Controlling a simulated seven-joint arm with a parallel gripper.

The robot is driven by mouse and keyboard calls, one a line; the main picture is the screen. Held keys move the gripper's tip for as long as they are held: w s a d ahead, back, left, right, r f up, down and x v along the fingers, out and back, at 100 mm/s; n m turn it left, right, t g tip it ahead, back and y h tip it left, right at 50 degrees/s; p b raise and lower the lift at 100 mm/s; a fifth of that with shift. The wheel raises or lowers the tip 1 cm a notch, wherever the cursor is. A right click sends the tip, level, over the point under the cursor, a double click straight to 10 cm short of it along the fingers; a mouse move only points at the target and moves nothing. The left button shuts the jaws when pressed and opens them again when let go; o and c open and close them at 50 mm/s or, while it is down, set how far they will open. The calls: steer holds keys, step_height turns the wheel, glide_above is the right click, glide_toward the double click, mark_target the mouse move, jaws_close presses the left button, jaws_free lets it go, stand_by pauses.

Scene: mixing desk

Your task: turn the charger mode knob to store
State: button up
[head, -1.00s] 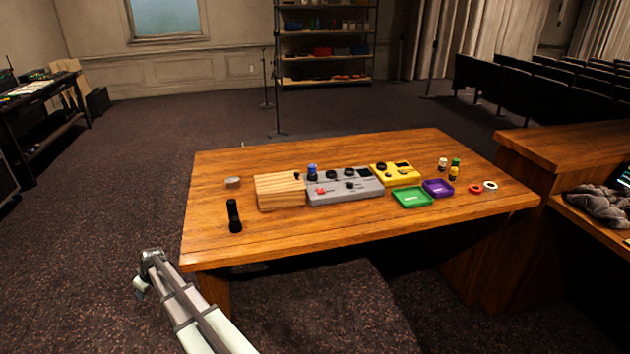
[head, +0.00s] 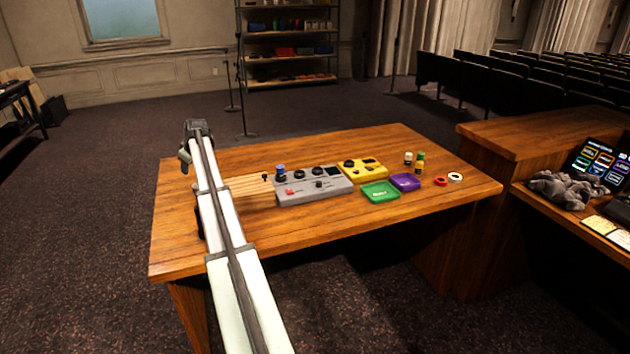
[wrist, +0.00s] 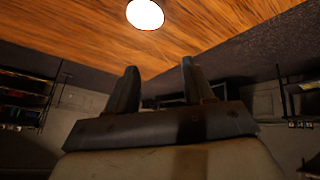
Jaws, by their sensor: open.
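Two knobbed boxes stand on the wooden desk in the head view: a grey box (head: 314,186) with several dark knobs and a red part, and a yellow box (head: 363,169) with a dark knob and dark panel. Labels are too small to read, so I cannot tell which one is the charger or where its mode knob points. My gripper (wrist: 158,78) is open and empty, its two dark fingers apart in the wrist view. In the head view the end of my arm (head: 197,130) is raised over the desk's left part, left of both boxes and apart from them.
A slatted wooden block (head: 250,190) sits left of the grey box, partly behind my arm. Green (head: 380,192) and purple (head: 405,181) trays, small bottles (head: 420,162) and two rings (head: 440,181) lie to the right. A bright white disc (wrist: 145,14) shows in the wrist view. The desk's front (head: 300,228) is clear.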

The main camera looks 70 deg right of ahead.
mark_target(319, 182)
steer(key=s+d+g, duration=0.1)
steer(key=s+d, duration=0.3)
steer(key=s, duration=0.2)
steer(key=s+d+r+m+g, duration=0.1)
steer(key=s+d, duration=0.4)
steer(key=s, duration=0.1)
steer(key=s+d+m+g, duration=0.1)
steer(key=s+d, duration=0.4)
steer(key=s, duration=0.1)
steer(key=shift+s+r+g, duration=0.3)
steer(key=shift+s+r, duration=0.05)
steer(key=shift+s, duration=0.05)
steer(key=s+d+r+m+g+y, duration=0.15)
steer(key=s+d, duration=0.25)
steer(key=s, duration=0.7)
steer(key=s+d+r+m+g, duration=0.2)
steer(key=s+d, duration=0.2)
steer(key=s, duration=0.8)
steer(key=shift+t, duration=0.25)
steer(key=f, duration=1.3)
steer(key=shift+d+f, duration=0.3)
steer(key=shift+f, duration=0.1)
jaws_close()
